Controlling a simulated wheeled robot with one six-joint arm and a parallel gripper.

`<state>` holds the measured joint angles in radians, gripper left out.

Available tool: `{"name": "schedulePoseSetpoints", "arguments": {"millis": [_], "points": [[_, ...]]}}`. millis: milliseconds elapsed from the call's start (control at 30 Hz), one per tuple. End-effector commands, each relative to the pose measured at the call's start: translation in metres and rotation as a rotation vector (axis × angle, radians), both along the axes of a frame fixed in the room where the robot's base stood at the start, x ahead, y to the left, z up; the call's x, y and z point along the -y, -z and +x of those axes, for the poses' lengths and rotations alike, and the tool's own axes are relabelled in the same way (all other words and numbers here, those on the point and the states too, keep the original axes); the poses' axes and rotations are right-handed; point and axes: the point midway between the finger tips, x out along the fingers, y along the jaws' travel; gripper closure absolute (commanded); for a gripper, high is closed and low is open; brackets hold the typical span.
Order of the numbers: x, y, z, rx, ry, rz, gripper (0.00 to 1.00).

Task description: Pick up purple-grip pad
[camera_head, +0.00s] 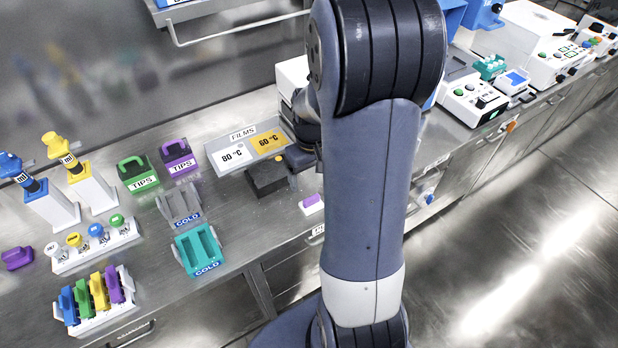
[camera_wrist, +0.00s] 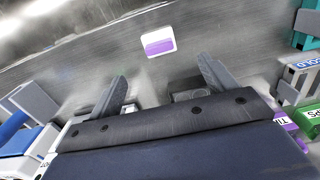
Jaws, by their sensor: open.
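The purple-grip pad (camera_head: 312,204) is a small white pad with a purple grip on top. It lies flat near the front edge of the metal bench, just left of my arm in the head view. It also shows in the wrist view (camera_wrist: 158,47), above centre, beyond my fingertips. My gripper (camera_wrist: 163,80) is open, with its two grey fingers spread and apart from the pad. In the head view my arm hides most of the gripper.
A dark block (camera_head: 266,180) sits left of the pad, near my right finger in the wrist view. The FILMS tray (camera_head: 222,143) is behind it. A teal COLD rack (camera_head: 199,250) and grey COLD rack (camera_head: 180,204) stand farther left. Bare bench surrounds the pad.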

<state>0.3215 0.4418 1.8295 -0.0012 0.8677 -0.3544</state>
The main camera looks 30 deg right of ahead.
Motion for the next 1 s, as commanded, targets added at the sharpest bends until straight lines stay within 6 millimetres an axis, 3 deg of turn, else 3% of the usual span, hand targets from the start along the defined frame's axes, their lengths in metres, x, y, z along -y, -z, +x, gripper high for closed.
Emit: {"name": "schedulePoseSetpoints", "arguments": {"millis": [400,667,1000], "points": [[0.001,0.051,0.001,-0.006,-0.001,0.003,0.20],[0.001,0.064,0.001,-0.005,-0.001,0.003,0.20],[0.001,0.103,0.000,-0.006,-0.001,0.003,0.20]]}}
